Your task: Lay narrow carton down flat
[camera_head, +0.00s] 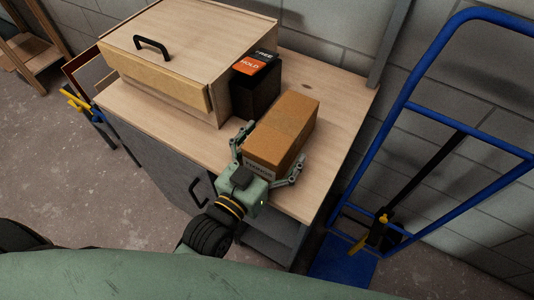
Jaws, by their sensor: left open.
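The narrow carton (283,125) is a plain brown box on the wooden bench top, with a pale printed label low on its near end. It appears to lie flat, its long side running away from me. My left gripper (272,143) is open at its near end, one finger on each side. I cannot tell whether the fingers touch it. The gripper's body hides part of the near end's foot. My right gripper is not in view.
A black box (257,88) with an orange label stands behind and left of the carton. A wooden cabinet with a black handle (152,47) fills the bench's (340,101) left. A blue hand truck (403,100) stands right. Bare bench lies right of the carton.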

